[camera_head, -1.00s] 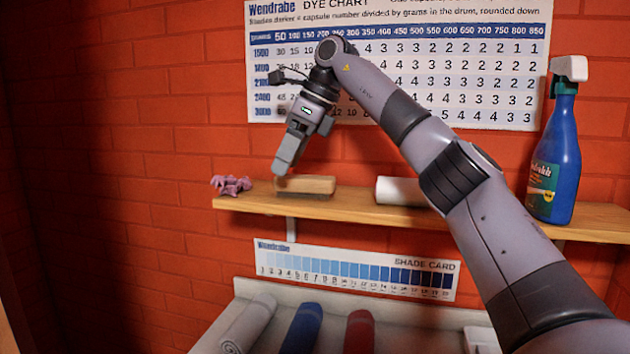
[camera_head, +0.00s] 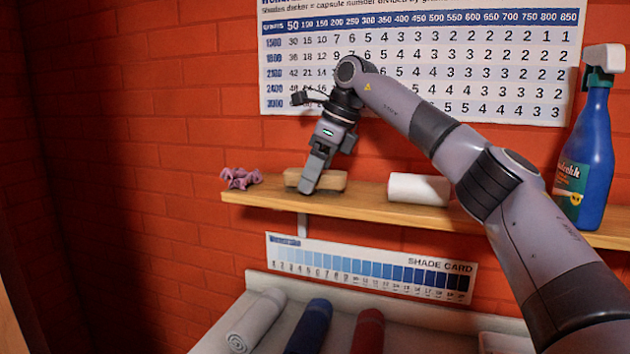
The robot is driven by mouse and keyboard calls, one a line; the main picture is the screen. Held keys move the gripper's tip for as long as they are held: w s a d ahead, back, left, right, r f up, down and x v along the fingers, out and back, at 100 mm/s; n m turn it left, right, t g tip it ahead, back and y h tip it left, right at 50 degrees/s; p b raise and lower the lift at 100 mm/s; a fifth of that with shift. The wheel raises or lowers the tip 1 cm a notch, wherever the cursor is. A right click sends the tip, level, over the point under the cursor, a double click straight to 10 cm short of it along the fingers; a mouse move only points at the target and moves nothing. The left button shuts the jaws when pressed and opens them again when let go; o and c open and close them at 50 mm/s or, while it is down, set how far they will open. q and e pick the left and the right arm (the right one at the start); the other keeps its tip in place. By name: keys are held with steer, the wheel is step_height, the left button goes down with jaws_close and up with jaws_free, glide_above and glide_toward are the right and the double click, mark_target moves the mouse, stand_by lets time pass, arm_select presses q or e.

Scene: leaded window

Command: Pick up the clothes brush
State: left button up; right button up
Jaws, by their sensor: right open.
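The clothes brush (camera_head: 333,180) looks like a pale wooden block lying on the wooden wall shelf (camera_head: 400,208), left of a white roll. My right gripper (camera_head: 308,188) points down in front of the brush, and its fingers hide part of it. The gripper is open, though the gap between its fingers is hard to see from here. I cannot tell whether the fingers touch the brush. My left gripper is not in view.
A crumpled purple cloth (camera_head: 240,178) lies at the shelf's left end. A white roll (camera_head: 418,189) lies right of the brush, and a blue spray bottle (camera_head: 588,145) stands further right. Rolled fabrics (camera_head: 307,325) lie below. A dye chart (camera_head: 420,62) hangs behind my arm.

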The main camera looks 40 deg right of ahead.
steer(key=shift+f, duration=0.15)
steer(key=shift+f, duration=0.2)
stand_by(0.3)
steer(key=c, duration=1)
